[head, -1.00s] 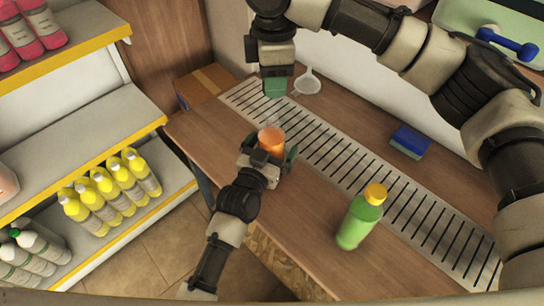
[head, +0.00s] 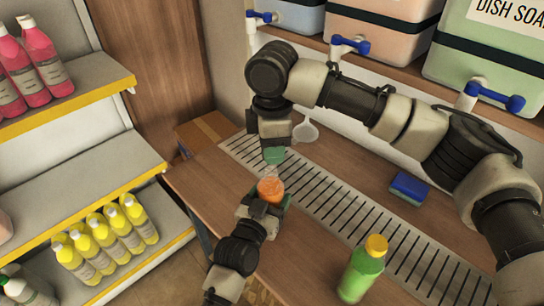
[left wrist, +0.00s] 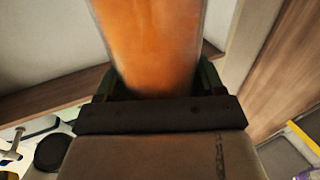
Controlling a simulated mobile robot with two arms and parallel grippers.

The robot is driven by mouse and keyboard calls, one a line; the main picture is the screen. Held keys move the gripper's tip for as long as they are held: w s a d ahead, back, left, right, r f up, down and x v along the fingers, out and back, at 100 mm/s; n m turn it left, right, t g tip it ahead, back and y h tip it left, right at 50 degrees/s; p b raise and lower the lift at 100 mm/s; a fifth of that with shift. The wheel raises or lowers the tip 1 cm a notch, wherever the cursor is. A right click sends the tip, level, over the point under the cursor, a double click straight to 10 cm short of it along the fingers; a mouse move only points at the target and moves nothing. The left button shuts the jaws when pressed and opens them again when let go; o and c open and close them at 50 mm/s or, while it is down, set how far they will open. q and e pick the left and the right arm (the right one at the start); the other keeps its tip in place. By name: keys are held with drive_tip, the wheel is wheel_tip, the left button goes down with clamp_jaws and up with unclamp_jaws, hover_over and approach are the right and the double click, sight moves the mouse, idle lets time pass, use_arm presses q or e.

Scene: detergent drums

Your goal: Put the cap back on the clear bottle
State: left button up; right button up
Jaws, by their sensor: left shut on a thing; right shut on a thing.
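The clear bottle (head: 270,188) holds orange liquid and stands upright at the left part of the wooden counter. Its upper part looks clear, and I see no cap on it. My left gripper (head: 268,200) is shut around its body from the front. The bottle's orange body (left wrist: 152,45) fills the middle of the left wrist view, between the fingers. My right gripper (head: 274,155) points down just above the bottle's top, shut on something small. That thing is hidden between the green fingertips, so I cannot make out the cap.
A green bottle with a yellow cap (head: 362,270) stands at the counter's front right. A blue sponge (head: 409,188) and a white funnel (head: 306,132) lie farther back. A slotted drain grate (head: 330,205) runs along the counter. Drums with blue taps stand on the shelf behind.

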drive_tip(key=shift+f, duration=0.7)
drive_tip(key=shift+f, duration=0.9)
drive_tip(key=shift+f, duration=0.55)
